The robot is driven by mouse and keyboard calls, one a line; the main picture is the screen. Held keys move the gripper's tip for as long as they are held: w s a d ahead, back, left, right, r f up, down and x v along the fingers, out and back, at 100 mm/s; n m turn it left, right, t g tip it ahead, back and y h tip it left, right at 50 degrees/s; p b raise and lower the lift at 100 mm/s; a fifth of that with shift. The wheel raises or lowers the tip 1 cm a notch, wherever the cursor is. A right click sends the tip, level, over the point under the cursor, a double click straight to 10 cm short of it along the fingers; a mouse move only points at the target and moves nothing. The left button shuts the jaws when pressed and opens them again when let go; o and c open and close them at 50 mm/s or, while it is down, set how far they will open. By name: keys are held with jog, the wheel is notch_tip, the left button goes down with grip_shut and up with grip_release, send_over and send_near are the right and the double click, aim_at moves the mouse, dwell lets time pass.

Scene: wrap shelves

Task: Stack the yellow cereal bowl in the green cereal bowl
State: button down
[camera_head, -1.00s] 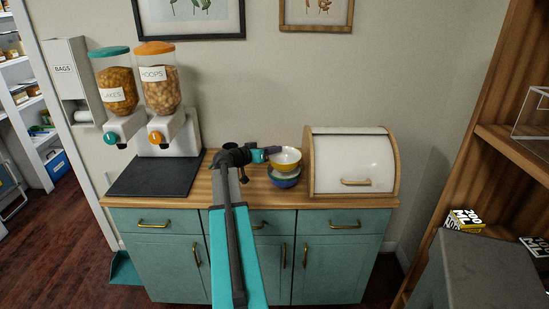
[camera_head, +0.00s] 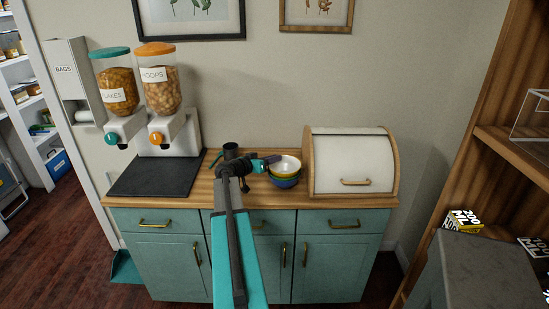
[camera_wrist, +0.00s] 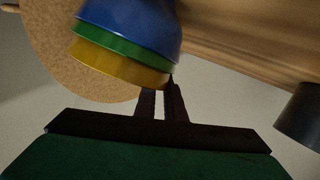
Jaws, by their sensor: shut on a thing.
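In the wrist view the yellow bowl (camera_wrist: 118,65), green bowl (camera_wrist: 125,42) and blue bowl (camera_wrist: 130,15) lie nested against one another. My gripper (camera_head: 274,159) is at the left side of the yellow bowl's rim. In the wrist view its fingers (camera_wrist: 165,88) are close together, shut on the yellow rim.
The bread box (camera_head: 350,165) stands close to the right of the bowls. Two cereal dispensers (camera_head: 135,100) and a dark mat (camera_head: 155,177) are at the left. A dark cylinder (camera_head: 231,150) stands behind my arm. Wooden counter (camera_head: 205,190) shows left of my arm.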

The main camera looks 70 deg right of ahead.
jog(key=c, duration=1.8)
grip_release()
jog(key=shift+o, duration=0.2)
jog(key=shift+a, duration=0.1)
jog(key=b+v, duration=0.3)
jog(key=v, duration=0.8)
jog(key=shift+w+a+b, duration=0.25)
jog(key=shift+a+b, duration=0.1)
jog(key=shift+b, duration=0.05)
jog(key=shift+s+r, duration=0.1)
jog(key=shift+r, duration=0.1)
